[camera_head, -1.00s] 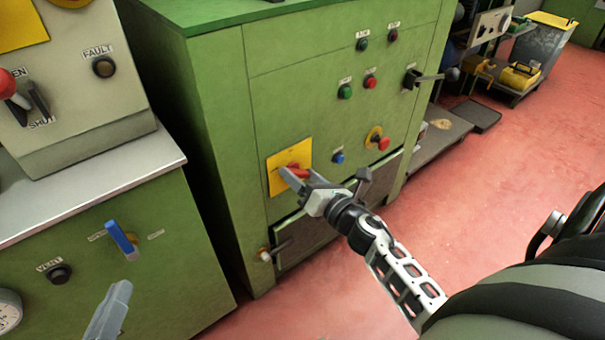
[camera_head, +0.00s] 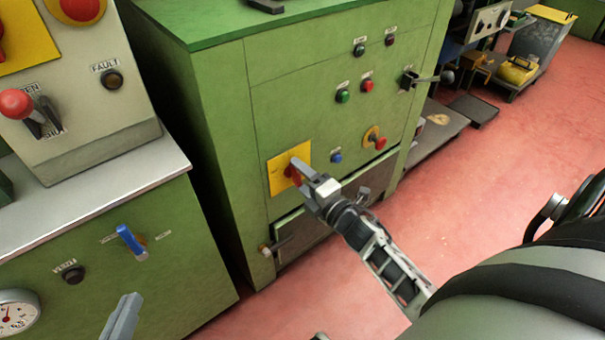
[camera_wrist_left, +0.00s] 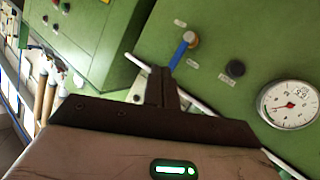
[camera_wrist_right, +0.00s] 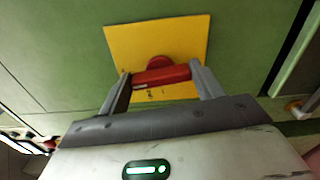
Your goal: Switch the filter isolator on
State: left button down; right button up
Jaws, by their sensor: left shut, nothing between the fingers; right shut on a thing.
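The red isolator handle (camera_head: 292,174) sits on a square yellow plate (camera_head: 276,180) low on the green cabinet's front. My right gripper (camera_head: 296,170) is shut on this handle. In the right wrist view the red handle (camera_wrist_right: 162,76) lies crosswise between the two fingers, with its round hub (camera_wrist_right: 159,61) behind it against the yellow plate. Writing on the plate is too small or covered to read. My left gripper (camera_head: 132,298) is shut and empty, in front of the nearer green cabinet; its closed fingers also show in the left wrist view (camera_wrist_left: 161,78).
A blue lever (camera_head: 131,242) and a gauge (camera_head: 15,316) are on the nearer cabinet, close to my left gripper. A red-knobbed lever (camera_head: 16,104) is above. A red mushroom button (camera_head: 379,142) and a blue button (camera_head: 336,158) are right of the isolator. Red floor (camera_head: 460,210) is clear.

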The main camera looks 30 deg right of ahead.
jog(key=shift+r+m, duration=0.1)
jog(key=shift+m, duration=0.4)
pick_arm(q)
jog(key=shift+s+a+f+p, duration=0.15)
jog(key=shift+f+p, duration=0.15)
jog(key=shift+f, duration=0.05)
pick_arm(e)
jog(key=shift+m, duration=0.3)
pick_arm(q)
jog(key=shift+y, duration=0.3)
pick_arm(e)
jog(key=o, duration=1)
pick_arm(q)
jog(key=shift+r, duration=0.1)
jog(key=shift+r, duration=0.1)
